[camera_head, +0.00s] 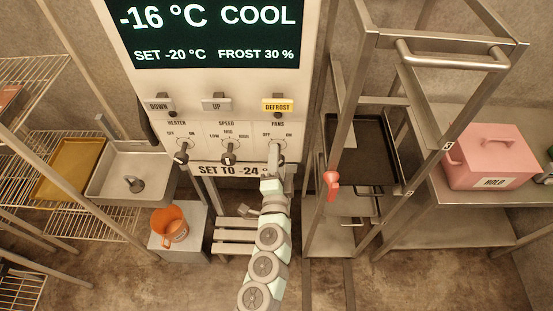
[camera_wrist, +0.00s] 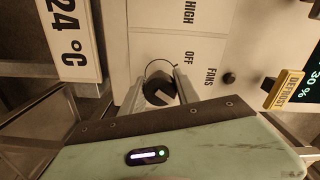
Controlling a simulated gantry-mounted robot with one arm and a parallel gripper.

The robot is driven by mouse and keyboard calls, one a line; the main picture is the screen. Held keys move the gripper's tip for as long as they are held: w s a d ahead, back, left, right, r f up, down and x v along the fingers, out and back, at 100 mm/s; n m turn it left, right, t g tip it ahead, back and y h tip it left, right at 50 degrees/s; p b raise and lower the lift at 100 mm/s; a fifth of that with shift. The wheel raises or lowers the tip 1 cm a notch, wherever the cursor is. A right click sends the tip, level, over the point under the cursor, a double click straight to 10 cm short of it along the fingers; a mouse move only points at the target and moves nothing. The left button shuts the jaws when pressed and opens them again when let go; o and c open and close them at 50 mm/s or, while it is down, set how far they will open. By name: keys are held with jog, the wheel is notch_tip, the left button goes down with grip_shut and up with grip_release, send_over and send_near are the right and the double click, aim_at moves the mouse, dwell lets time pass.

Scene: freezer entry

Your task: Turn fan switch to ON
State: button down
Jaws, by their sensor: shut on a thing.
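The fan switch is a dark round knob under the FANS label at the lower right of the white control panel (camera_head: 210,110), with OFF at its left and ON at its right. In the head view my gripper (camera_head: 274,162) reaches up to it and hides most of it. In the wrist view the dark knob (camera_wrist: 158,92) sits between the two fingers of my gripper (camera_wrist: 160,90), which are shut on it. The OFF label shows there; the ON label is hidden. I cannot tell for sure which way the knob points.
The heater knob (camera_head: 182,153) and speed knob (camera_head: 228,153) sit to the left. Above are DOWN, UP and a yellow DEFROST button (camera_head: 278,105). A sign (camera_head: 225,170) hangs just below the knobs. A metal rack (camera_head: 345,200) with a red handle (camera_head: 331,183) stands to the right.

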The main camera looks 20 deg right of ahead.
dwell(0.4)
jog(key=c, duration=0.9)
grip_release()
jog(key=v, duration=1)
jog(key=shift+s+b, duration=0.3)
jog(key=shift+s, duration=0.1)
jog(key=shift+a, duration=0.15)
